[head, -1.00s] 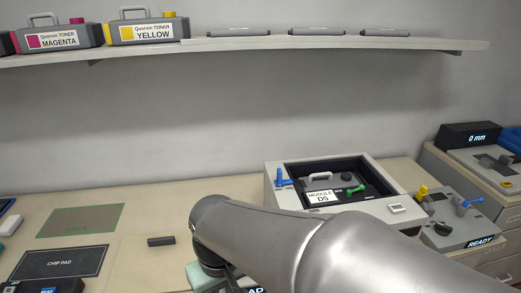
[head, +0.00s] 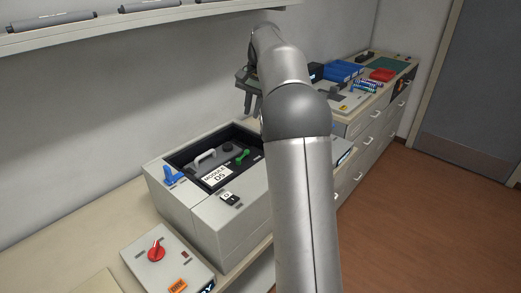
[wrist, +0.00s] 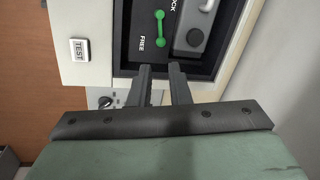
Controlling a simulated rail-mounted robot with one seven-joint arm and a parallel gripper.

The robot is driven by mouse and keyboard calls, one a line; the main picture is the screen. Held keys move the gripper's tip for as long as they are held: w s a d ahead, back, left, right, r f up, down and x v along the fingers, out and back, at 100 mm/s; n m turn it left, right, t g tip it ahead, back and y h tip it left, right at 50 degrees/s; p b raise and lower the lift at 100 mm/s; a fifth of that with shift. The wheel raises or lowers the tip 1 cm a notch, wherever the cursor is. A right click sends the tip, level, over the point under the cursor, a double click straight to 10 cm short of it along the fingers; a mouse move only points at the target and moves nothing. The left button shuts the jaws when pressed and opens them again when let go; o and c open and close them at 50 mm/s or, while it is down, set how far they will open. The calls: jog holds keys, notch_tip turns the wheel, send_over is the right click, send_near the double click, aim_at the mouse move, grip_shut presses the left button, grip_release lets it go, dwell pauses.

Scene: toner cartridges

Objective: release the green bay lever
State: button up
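The green bay lever (head: 242,155) sits on the dark module inside the grey printer bay (head: 212,220). In the wrist view the green lever (wrist: 160,28) shows as a bar with round ends, between the printed words FREE and LOCK. My gripper (head: 252,108) is behind and above the bay in the head view. In the wrist view my gripper (wrist: 161,68) has its two dark fingers apart with nothing between them, pointing toward the bay edge near the lever. It is not touching the lever. The module label (head: 215,177) reads MODULE D5.
A blue lever (head: 173,176) stands at the bay's left rim. A TEST button (wrist: 79,50) is on the bay's casing. A box with a red knob (head: 157,250) stands in front left. Blue trays (head: 345,70) and a red item (head: 383,75) lie on the far counter.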

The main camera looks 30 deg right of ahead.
aim_at(244, 155)
jog(key=w+f, duration=0.1)
jog(key=f, duration=0.4)
jog(key=a+f+p, duration=0.1)
jog(key=f, duration=0.5)
jog(key=w+a+f, duration=0.1)
jog(key=f, duration=0.4)
jog(key=shift+w+a+f, duration=0.15)
jog(key=shift+w+f, duration=0.1)
jog(key=shift+w, duration=0.1)
